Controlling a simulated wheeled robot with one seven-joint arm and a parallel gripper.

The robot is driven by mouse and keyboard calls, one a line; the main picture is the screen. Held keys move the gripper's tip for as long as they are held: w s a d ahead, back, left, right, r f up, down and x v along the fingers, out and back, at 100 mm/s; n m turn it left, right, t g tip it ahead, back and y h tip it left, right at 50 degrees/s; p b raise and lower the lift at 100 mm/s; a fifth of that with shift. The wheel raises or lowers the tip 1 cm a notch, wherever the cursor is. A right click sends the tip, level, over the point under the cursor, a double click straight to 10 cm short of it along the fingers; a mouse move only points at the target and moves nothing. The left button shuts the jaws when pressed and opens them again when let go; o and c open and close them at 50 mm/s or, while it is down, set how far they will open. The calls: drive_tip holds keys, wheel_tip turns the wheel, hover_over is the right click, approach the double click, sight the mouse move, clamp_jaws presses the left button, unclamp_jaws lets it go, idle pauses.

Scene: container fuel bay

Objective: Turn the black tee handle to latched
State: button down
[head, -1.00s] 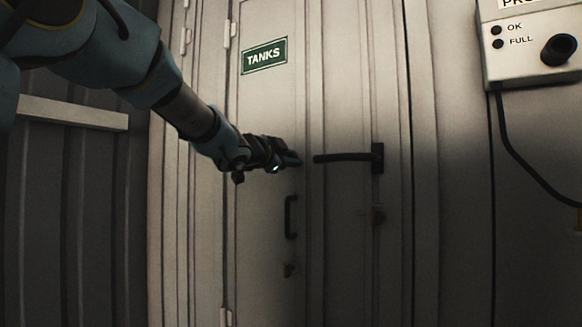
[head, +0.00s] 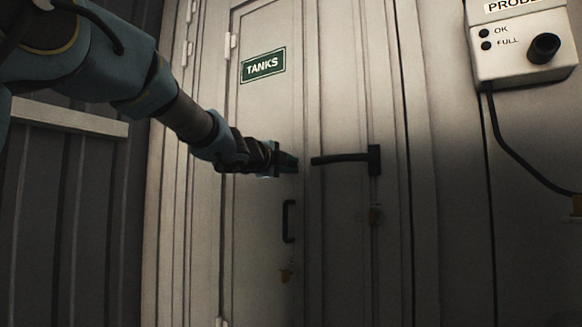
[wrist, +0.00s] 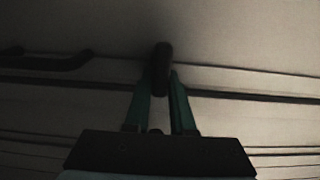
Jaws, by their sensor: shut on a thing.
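The black tee handle (wrist: 162,62) shows in the wrist view as a short dark bar with a rounded end. My gripper (wrist: 161,85) has its two green fingers closed along both sides of it. In the head view my gripper (head: 294,165) is at the white door marked TANKS (head: 262,150). There the fingers and wrist hide the tee handle, so its angle cannot be read.
A black lever (head: 342,158) on a dark plate is just right of my fingertips. A black pull handle (head: 288,222) is below them and also shows in the wrist view (wrist: 48,61). A probe box (head: 522,48) hangs at the upper right. Grey corrugated wall stands at left.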

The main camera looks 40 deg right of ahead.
drive_tip(key=shift+w+a+r, duration=0.1)
drive_tip(key=shift+w+r, duration=0.1)
drive_tip(key=shift+r, duration=0.1)
drive_tip(key=c, duration=1)
unclamp_jaws()
drive_tip(key=shift+o, duration=1.2)
drive_tip(key=shift+s+f, duration=0.1)
drive_tip(key=shift+f, duration=0.1)
drive_tip(key=b+v, duration=0.1)
drive_tip(key=v, duration=0.9)
drive_tip(key=shift+a, duration=0.35)
